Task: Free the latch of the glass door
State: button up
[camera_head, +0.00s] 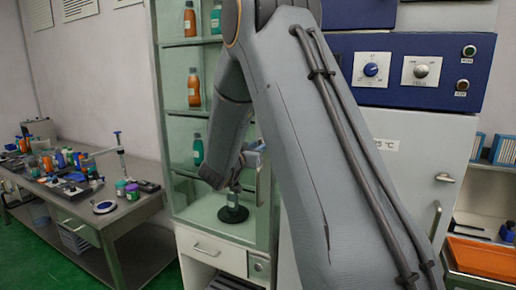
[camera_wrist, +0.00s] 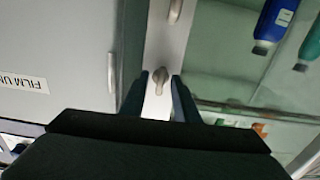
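The glass door (camera_head: 222,130) belongs to the tall pale cabinet and looks shut; my arm covers its right side in the head view. In the wrist view, a small metal latch knob (camera_wrist: 158,82) sits on the door's light metal frame strip (camera_wrist: 165,45). My gripper (camera_wrist: 160,76) is open, with one dark finger on each side of the knob. Gaps show between the fingers and the knob, and nothing is held. A metal handle (camera_wrist: 175,10) is on the same strip, farther up the picture. The latch is hidden in the head view.
Bottles (camera_head: 193,88) stand on shelves behind the glass. A grey cabinet with a blue control panel (camera_head: 410,72) stands close on the right. A cluttered bench (camera_head: 125,213) is at the left, with green floor before it.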

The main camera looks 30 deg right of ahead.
jog(key=b+v, duration=0.3)
jog(key=v, duration=0.5)
dwell(0.4)
jog(key=s+a+f+n+y+b, duration=0.1)
jog(key=s+a+f+n+y, duration=0.1)
jog(key=a+f+n+y, duration=0.35)
jog(key=s+a+f+n+y+b, duration=0.1)
jog(key=s+a+f+n+y, duration=0.1)
jog(key=a+f+y, duration=0.65)
jog(key=s+f+n+g+b, duration=0.1)
jog(key=s+f+g, duration=0.3)
jog(key=s, duration=0.8)
jog(key=s+f+n+g+b, duration=0.1)
jog(key=s+f+g, duration=0.4)
jog(key=s, duration=0.7)
notch_tip(320, 180, down, 2)
jog(key=shift+f+n+g, duration=0.2)
jog(key=shift+n+g, duration=0.1)
jog(key=shift+n, duration=0.05)
